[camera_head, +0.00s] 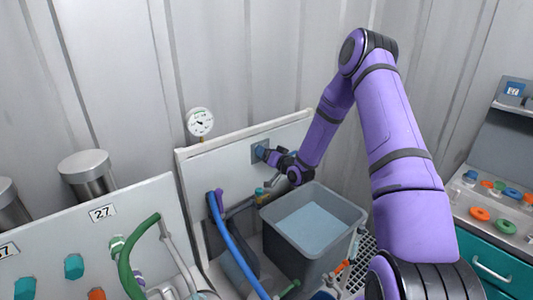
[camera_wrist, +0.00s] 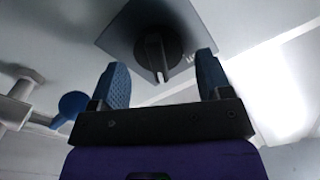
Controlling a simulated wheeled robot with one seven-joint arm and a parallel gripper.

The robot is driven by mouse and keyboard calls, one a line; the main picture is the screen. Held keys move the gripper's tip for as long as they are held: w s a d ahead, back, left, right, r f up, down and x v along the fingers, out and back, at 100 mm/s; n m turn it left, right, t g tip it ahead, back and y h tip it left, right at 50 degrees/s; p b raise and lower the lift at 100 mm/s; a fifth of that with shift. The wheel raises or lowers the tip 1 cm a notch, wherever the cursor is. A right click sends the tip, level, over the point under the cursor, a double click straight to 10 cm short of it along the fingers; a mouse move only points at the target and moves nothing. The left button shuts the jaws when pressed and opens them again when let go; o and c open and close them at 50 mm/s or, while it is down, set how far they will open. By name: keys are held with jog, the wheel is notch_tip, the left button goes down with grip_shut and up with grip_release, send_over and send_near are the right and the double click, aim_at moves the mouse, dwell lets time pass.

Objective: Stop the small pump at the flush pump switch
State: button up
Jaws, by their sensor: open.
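The flush pump switch is a black rotary knob (camera_wrist: 156,52) on a blue-grey square plate (camera_wrist: 118,38), high in the wrist view. A white mark on the knob points toward the bottom of that view. My gripper (camera_wrist: 162,68) is open, with one blue finger pad on each side of the knob and gaps between pads and knob. Whether the fingertips reach past the knob's face is hard to tell. In the head view my gripper (camera_head: 266,154) is at the plate (camera_head: 257,147) on the white panel, and it hides the knob. I cannot make out the small pump.
A grey tub (camera_head: 343,207) of water stands right below my gripper. A pressure gauge (camera_head: 200,122) sits above the panel's left part. A blue hose (camera_head: 232,243) and a green hose (camera_head: 126,262) rise at left. A blue round part (camera_wrist: 72,104) is left of my fingers in the wrist view.

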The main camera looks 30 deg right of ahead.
jog(key=shift+w+a, duration=0.1)
jog(key=shift+w, duration=0.15)
jog(key=c, duration=0.9)
jog(key=shift+o, duration=0.2)
jog(key=shift+n, duration=0.3)
jog(key=n, duration=0.5)
jog(key=shift+a+r, duration=0.1)
jog(key=shift+a, duration=0.2)
jog(key=n, duration=0.6)
jog(key=shift+s+a, duration=0.15)
jog(key=shift+a, duration=0.1)
jog(key=shift+n, duration=0.3)
